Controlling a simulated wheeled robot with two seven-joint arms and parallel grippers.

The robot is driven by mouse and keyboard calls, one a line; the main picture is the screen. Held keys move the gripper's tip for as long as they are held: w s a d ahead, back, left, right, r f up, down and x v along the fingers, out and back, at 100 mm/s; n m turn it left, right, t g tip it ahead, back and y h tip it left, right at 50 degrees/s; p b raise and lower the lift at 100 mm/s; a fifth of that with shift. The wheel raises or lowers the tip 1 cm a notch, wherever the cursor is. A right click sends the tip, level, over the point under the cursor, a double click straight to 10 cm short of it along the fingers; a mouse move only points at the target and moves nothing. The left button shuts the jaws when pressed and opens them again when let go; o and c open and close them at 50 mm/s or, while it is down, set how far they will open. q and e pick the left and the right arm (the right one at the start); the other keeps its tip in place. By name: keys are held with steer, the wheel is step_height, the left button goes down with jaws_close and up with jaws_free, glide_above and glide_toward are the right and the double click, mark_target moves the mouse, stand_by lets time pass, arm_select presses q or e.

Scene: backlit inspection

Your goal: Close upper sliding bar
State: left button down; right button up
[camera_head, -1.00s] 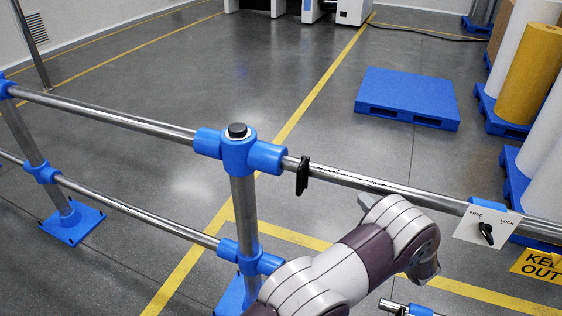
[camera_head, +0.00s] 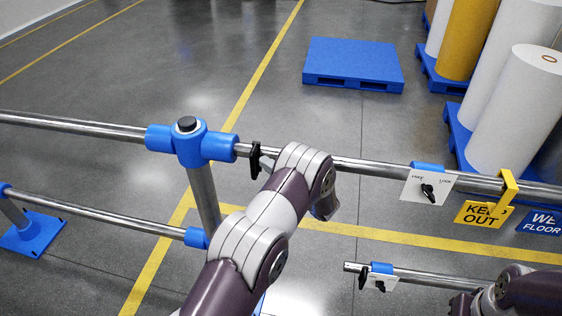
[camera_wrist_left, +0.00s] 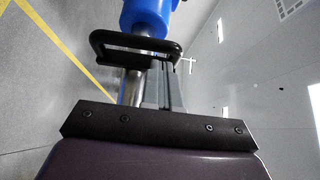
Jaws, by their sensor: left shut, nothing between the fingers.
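The upper sliding bar (camera_head: 370,168) is a metal tube running right from the blue post fitting (camera_head: 190,145); its left end meets the fitting's socket. Its black handle (camera_head: 255,160) hangs just right of the socket. My left gripper (camera_head: 267,161) is shut and empty beside the handle, on its right; my forearm covers part of the bar. In the left wrist view the fingers (camera_wrist_left: 165,88) reach toward the black handle (camera_wrist_left: 135,45), with the blue fitting (camera_wrist_left: 147,15) beyond. Contact cannot be told. My right gripper (camera_head: 463,303) is mostly hidden at the lower right.
A white FREE/LOCK plate (camera_head: 428,187) with a black knob hangs on the upper bar. The lower bar (camera_head: 440,276) has its left end free, apart from the post. Yellow KEEP OUT sign (camera_head: 484,214) hangs right. A blue pallet (camera_head: 353,65) and rolls (camera_head: 515,110) stand behind.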

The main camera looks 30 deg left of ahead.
arm_select(q)
steer(key=shift+s+a+f, duration=0.1)
steer(key=shift+a+f, duration=0.05)
steer(key=shift+a, duration=0.35)
arm_select(e)
steer(key=shift+a+r, duration=0.15)
steer(key=shift+a, duration=0.1)
arm_select(q)
steer(key=shift+d, duration=0.1)
arm_select(e)
steer(key=shift+d, duration=0.1)
arm_select(q)
steer(key=shift+s+a, duration=0.2)
steer(key=shift+a, duration=0.3)
steer(key=shift+s+a, duration=0.15)
steer(key=shift+a, duration=0.35)
steer(key=shift+d+r, duration=0.15)
steer(key=shift+r, duration=0.05)
arm_select(e)
steer(key=shift+d, duration=0.5)
